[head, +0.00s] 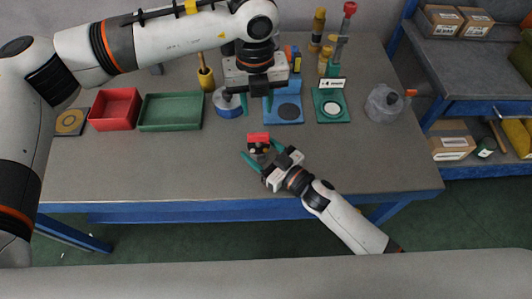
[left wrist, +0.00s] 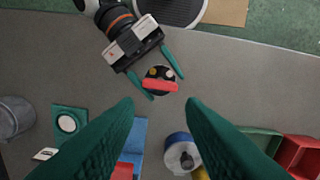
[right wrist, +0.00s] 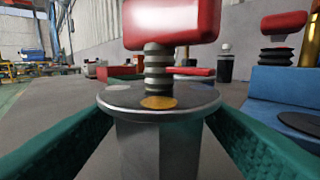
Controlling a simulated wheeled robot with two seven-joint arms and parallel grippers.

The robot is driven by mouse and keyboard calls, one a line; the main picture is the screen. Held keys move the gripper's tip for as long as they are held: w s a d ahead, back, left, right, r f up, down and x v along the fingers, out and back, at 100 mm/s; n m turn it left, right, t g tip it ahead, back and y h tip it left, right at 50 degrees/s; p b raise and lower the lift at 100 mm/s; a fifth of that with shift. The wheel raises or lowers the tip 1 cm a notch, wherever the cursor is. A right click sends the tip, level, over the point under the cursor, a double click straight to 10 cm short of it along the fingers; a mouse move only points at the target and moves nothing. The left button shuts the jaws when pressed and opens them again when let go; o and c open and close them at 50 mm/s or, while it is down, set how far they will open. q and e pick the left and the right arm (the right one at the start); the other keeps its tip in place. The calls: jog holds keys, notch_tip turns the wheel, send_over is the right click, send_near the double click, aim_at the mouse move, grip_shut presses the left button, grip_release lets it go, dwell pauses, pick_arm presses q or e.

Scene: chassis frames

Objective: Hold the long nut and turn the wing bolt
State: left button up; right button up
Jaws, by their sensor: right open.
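The wing bolt has a red head (right wrist: 172,22) and a grey threaded shank. It stands upright in the top of the long nut (right wrist: 160,145), a grey metal post with a flat top bearing a yellow dot. In the head view the red head (head: 258,137) is near the table's front middle. My right gripper (head: 263,154) is open, its green fingers on both sides of the nut with gaps visible in the right wrist view. My left gripper (head: 257,103) is open and empty, above and behind the bolt. Its fingers (left wrist: 160,110) point toward the bolt in the left wrist view.
Red (head: 115,91) and green (head: 170,95) trays lie left. The table's front right is clear.

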pick_arm(q)
jog(key=shift+c, duration=0.3)
pick_arm(e)
jog(key=c, duration=1.2)
jog(key=shift+d, duration=0.1)
jog(key=shift+c, duration=0.2)
pick_arm(q)
jog(key=n+h, duration=1.4)
jog(key=n, duration=0.2)
send_near(254, 134)
jog(key=shift+y, duration=0.3)
jog(key=x, duration=1.1)
jog(key=shift+d+r, duration=0.15)
jog(key=shift+r, duration=0.1)
